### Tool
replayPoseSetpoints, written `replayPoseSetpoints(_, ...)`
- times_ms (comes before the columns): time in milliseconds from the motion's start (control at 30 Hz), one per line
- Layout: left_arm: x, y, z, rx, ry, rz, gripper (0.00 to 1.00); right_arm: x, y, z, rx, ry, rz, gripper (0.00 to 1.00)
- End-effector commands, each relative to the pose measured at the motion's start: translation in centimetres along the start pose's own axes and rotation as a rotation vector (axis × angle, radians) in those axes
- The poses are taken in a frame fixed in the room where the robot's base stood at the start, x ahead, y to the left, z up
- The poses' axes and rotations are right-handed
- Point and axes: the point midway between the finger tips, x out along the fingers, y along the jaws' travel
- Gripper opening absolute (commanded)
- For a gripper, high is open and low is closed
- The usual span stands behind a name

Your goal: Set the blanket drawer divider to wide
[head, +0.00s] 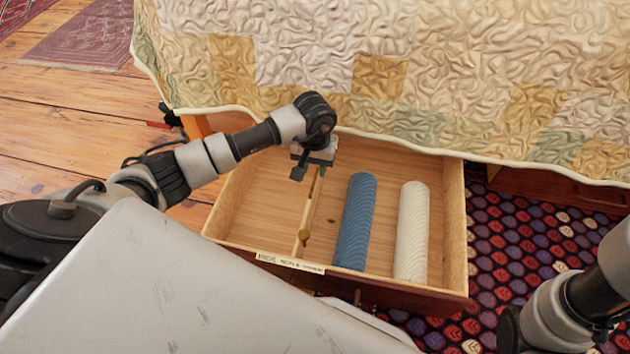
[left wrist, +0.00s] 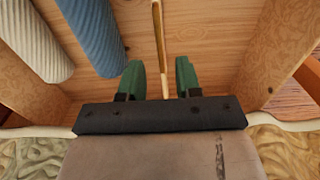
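The open blanket drawer (head: 232,196) is light wood with a label strip (head: 290,263) on its front rim. My left gripper (head: 316,180) is over the back part of the divider. In the left wrist view, its green fingers (left wrist: 159,80) are apart, with the divider (left wrist: 159,40) between them and gaps on both sides. Whether the fingers reach below its top edge is unclear. The label's writing is too small to read. My right gripper is not visible.
A blue rolled blanket (head: 356,222) and a white one (head: 411,232) lie in the drawer, right of the divider. The drawer floor left of it is bare. A quilt (head: 400,75) overhangs the drawer's back. My right arm is at the lower right, over a patterned rug (head: 530,235).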

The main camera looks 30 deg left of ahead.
Motion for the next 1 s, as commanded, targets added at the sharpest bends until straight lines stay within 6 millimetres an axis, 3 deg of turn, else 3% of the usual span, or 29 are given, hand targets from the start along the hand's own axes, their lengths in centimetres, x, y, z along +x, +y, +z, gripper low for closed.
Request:
replayPoseSetpoints(33,1.6,0.1,0.1,-0.001,-0.002,0.002,0.34,-0.5,-0.2,-0.6,-0.002,0.013,-0.004,0.53)
replayPoseSetpoints(200,3.6,0.1,0.0,-0.001,-0.001,0.003,0.34,-1.3,-0.5,-1.1,-0.003,0.017,-0.007,0.53)
replayPoseSetpoints(633,4.3,0.0,0.0,-0.001,0.000,0.002,0.34,-1.6,-0.5,-1.1,-0.003,0.016,-0.007,0.53)
replayPoseSetpoints(833,4.3,0.0,0.0,-0.001,0.000,0.002,0.03,-1.6,-0.6,-1.1,-0.003,0.017,-0.007,0.53)
replayPoseSetpoints(1000,4.3,0.0,0.0,-0.001,0.000,0.002,0.00,-1.6,-0.6,-1.1,-0.002,0.017,-0.007,0.53)
